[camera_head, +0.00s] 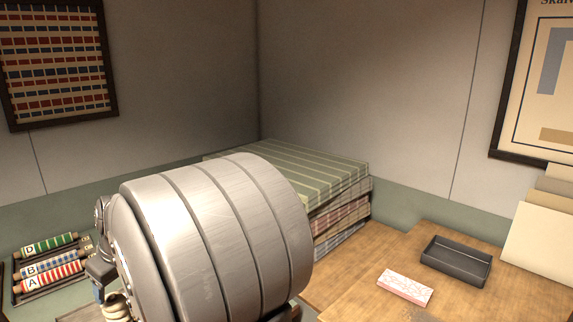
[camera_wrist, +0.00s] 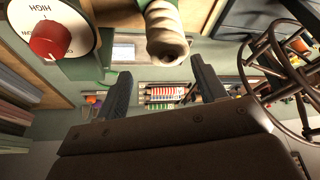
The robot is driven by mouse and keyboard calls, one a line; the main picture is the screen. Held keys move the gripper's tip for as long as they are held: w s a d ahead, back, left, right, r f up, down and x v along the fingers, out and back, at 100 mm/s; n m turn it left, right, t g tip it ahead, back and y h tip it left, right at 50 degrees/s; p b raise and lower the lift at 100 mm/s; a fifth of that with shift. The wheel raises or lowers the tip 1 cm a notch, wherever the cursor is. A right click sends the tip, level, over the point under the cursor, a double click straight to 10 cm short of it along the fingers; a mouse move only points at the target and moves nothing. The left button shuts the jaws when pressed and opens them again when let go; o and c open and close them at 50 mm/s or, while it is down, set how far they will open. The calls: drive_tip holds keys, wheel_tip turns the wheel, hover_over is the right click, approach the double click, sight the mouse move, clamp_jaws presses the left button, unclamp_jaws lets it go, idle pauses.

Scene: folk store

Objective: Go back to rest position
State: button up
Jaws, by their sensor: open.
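My gripper (camera_wrist: 161,64) shows in the wrist view, with its two dark fingers spread apart and nothing between them. A rack with red, white and green striped rolls (camera_wrist: 166,93) shows beyond the fingers in that view. A beige rounded piece (camera_wrist: 165,40) is close to the fingertips in the picture; I cannot tell if it touches them. In the head view, a large banded metal cylinder (camera_head: 215,235) fills the lower middle and hides much behind it. I cannot make out the fingers clearly there.
Rolls marked A (camera_head: 50,280), B and D lie at the left. Folded striped cloth (camera_head: 300,172) is stacked at the back. A black tray (camera_head: 440,268) and a pink-white box (camera_head: 404,287) are on the wooden top. The wrist view shows a red knob (camera_wrist: 50,38) and a dark wheel (camera_wrist: 262,58).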

drive_tip(key=w+d+r, duration=0.3)
drive_tip(key=d+r, duration=0.3)
drive_tip(key=d, duration=0.4)
drive_tip(key=w+d+m+t+h, duration=0.15)
drive_tip(key=w+d+m, duration=0.45)
drive_tip(key=w+d, duration=1.05)
drive_tip(key=w+d+m+h, duration=0.1)
drive_tip(key=w+d+m, duration=0.1)
drive_tip(key=d, duration=1.3)
drive_tip(key=w+d+f+m+t+h, duration=0.1)
drive_tip(key=w+d+m, duration=0.2)
drive_tip(key=d, duration=1.3)
drive_tip(key=shift+m, duration=0.5)
drive_tip(key=shift+f, duration=0.1)
